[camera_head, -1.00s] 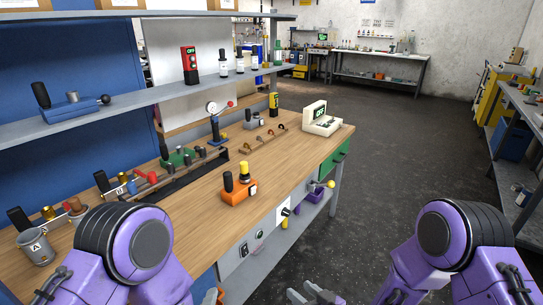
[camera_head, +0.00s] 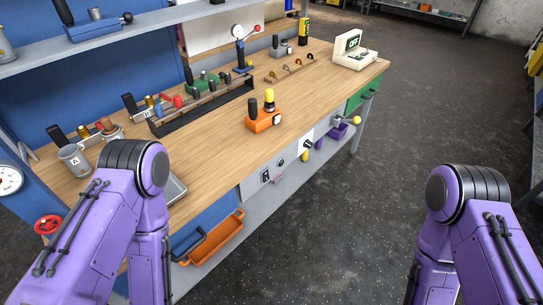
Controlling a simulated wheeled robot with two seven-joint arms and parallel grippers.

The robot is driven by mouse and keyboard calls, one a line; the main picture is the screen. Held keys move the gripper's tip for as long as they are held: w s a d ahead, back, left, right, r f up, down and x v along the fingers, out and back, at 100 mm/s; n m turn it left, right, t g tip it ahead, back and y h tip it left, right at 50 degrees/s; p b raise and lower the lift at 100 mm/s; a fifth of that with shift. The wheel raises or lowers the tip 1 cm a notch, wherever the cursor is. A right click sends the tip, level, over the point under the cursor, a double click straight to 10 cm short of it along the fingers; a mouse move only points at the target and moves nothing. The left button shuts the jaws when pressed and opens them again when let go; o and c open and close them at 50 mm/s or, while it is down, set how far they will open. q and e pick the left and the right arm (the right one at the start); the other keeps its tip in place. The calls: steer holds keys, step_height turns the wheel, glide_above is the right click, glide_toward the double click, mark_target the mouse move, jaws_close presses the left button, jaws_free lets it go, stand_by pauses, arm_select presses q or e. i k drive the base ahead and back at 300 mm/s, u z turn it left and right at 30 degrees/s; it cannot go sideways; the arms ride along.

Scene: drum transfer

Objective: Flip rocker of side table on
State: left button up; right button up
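The wooden-topped workbench (camera_head: 215,150) runs from the lower left to the upper right. Its front edge carries a light panel with a small black rocker-like switch (camera_head: 265,176); it is too small to tell which way it is tipped. My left arm covers the near left end of the bench, and my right arm is over the floor at the right. Both grippers are out of the picture, below its edge.
An orange box with two upright handles (camera_head: 263,121) stands near the bench's front edge. A screen device (camera_head: 354,52) is at the far end. An orange bin (camera_head: 215,238) sits on the lower shelf. The dark floor (camera_head: 340,220) between my arms is clear.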

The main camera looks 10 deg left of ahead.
mark_target(265, 178)
steer(key=z, duration=0.05)
steer(key=k, duration=0.65)
steer(key=z, duration=0.7)
steer(key=i, duration=1.1)
steer(key=u, duration=0.3)
